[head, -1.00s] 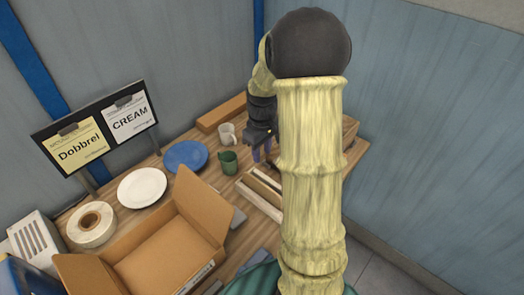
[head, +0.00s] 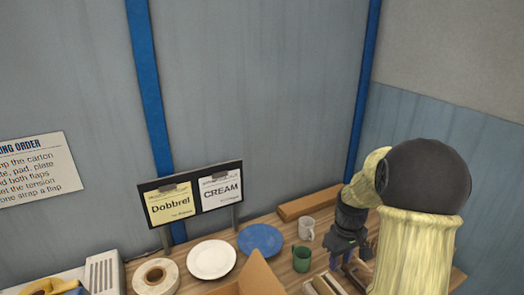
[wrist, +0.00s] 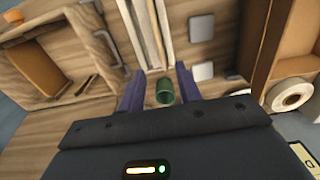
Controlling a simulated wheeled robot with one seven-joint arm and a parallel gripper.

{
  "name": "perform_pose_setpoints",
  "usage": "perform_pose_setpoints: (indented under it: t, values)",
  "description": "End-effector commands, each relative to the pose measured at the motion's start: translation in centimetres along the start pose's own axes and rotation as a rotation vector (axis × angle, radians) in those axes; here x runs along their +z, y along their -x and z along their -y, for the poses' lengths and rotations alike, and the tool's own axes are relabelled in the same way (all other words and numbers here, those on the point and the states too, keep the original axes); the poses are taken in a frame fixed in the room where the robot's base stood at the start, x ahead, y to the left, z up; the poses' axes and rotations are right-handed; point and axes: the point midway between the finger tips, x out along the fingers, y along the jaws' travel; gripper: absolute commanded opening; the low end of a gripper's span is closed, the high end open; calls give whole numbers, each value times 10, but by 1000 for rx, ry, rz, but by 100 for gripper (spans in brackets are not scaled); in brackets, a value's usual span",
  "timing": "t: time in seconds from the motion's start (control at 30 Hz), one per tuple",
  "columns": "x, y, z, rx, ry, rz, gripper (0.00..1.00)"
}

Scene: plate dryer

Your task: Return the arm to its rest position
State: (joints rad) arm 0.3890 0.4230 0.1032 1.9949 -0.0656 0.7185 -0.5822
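My arm reaches over the right part of the workbench in the head view. My gripper (head: 346,266) hangs just right of a small green cup (head: 302,259) standing on the wooden bench. In the wrist view my gripper (wrist: 159,84) has its two purple fingers spread wide apart. The green cup (wrist: 165,92) shows in the gap between them, but the head view shows it standing apart from the gripper. Nothing is held. My arm hides part of the bench's right end.
A white mug (head: 306,229), blue plate (head: 260,240), white plate (head: 211,259) and tape roll (head: 156,277) stand on the bench. An open carton (head: 256,277) is at the front. A sign board (head: 190,224) and grey walls stand behind.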

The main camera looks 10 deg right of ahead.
Motion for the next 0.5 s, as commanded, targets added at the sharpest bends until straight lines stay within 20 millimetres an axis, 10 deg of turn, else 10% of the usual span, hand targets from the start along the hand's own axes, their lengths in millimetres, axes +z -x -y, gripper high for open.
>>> perform_pose_setpoints:
  t: [0.5]
  values:
    - [63, 25, 152, 42, -294, -200, 34]
